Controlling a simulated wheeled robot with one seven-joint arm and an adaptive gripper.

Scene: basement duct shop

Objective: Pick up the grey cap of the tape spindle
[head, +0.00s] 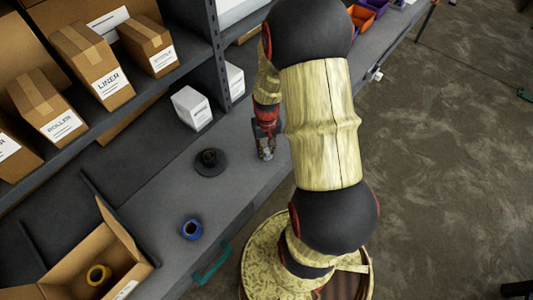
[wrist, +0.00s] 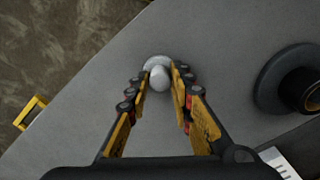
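The grey cap (wrist: 160,77), a pale disc with a round knob, is between the fingertips of my gripper (wrist: 161,72) in the wrist view. One finger is on each side of the knob, close to it; I cannot tell whether both touch it. The cap looks upright, at or just above the bench top. In the head view my gripper (head: 266,150) points down at the bench, and the cap is hardly visible there. The black tape spindle (head: 209,161), a disc with a post, stands to the left of my gripper; it also shows at the right of the wrist view (wrist: 288,80).
The grey bench (head: 160,205) holds a blue tape roll (head: 192,229), a white box (head: 192,107) and an open carton (head: 115,250) with a yellow roll (head: 98,274). A shelf (head: 120,100) with labelled boxes stands behind. The bench between spindle and blue roll is clear.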

